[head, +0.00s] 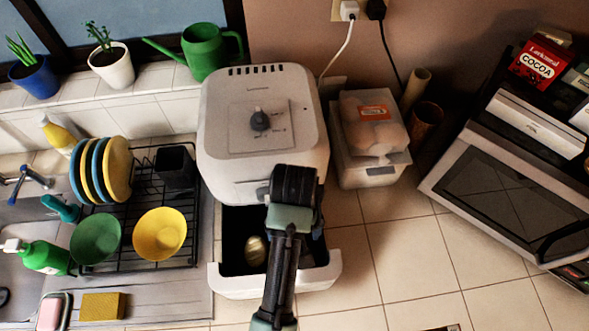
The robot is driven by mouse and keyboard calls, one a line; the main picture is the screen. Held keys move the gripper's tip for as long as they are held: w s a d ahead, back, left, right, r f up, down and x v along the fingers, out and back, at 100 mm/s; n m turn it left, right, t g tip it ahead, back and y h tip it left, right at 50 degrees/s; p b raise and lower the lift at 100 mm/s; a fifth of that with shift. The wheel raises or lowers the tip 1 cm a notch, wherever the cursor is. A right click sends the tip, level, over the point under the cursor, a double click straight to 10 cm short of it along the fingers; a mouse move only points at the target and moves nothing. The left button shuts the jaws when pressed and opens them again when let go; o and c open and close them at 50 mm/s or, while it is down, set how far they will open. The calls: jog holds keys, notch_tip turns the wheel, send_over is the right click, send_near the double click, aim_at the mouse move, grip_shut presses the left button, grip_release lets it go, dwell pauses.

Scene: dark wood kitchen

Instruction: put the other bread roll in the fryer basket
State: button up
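The white air fryer (262,130) stands on the tiled counter. Its basket drawer (222,283) is pulled out at the front, with a dark inside. One rounded golden-brown item (255,250), seemingly a bread roll, lies in the left part of the basket. My arm crosses in front of the fryer and the basket and hides the basket's middle. The fingers of my gripper do not show, so I cannot see whether they hold anything. No second roll is clearly visible outside the basket.
A clear box (368,165) with a pack of rounded brown items on top stands right of the fryer. A toaster oven (510,180) carrying boxes is at the right. A dish rack (185,225) with plates and bowls is at the left. The front right counter is mostly clear.

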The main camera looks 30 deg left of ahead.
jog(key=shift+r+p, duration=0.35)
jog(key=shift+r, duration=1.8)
